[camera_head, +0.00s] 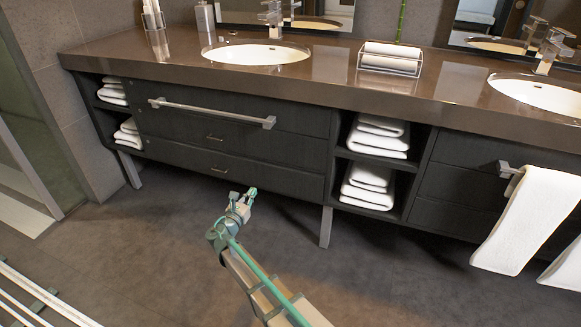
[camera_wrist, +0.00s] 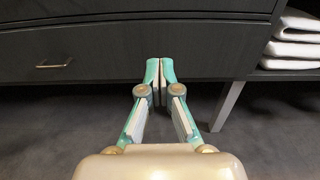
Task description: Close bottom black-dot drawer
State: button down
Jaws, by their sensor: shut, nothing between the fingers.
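The bottom drawer (camera_head: 270,177) is the lower dark front of the left vanity cabinet, with a small metal handle (camera_head: 219,171). In the wrist view the drawer front (camera_wrist: 110,50) fills the upper part, and its handle (camera_wrist: 55,66) is at the left. The front looks about flush; I cannot tell if a small gap is left. No black dot can be made out. My gripper (camera_head: 250,192) is shut and empty. In the wrist view its fingertips (camera_wrist: 160,68) overlap the drawer's lower edge, right of the handle. I cannot tell if they touch it.
The upper drawer (camera_head: 270,142) lies above, with a long towel bar (camera_head: 212,112) across its front. Open shelves with folded white towels (camera_head: 368,185) stand to the right. A metal cabinet leg (camera_head: 326,227) reaches the floor right of my gripper. The floor (camera_head: 150,240) in front is clear.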

jog(key=d, duration=0.1)
jog(key=b, duration=0.4)
send_near(271, 166)
jog(key=x, duration=0.6)
jog(key=shift+d+f, duration=0.2)
jog(key=shift+f, duration=0.05)
jog(key=shift+w+d+r, duration=0.15)
jog(key=shift+w+d, duration=0.1)
jog(key=shift+w, duration=0.25)
jog(key=shift+w, duration=0.1)
jog(key=shift+p+x, duration=0.6)
jog(key=shift+x, duration=0.35)
jog(key=shift+r, duration=0.1)
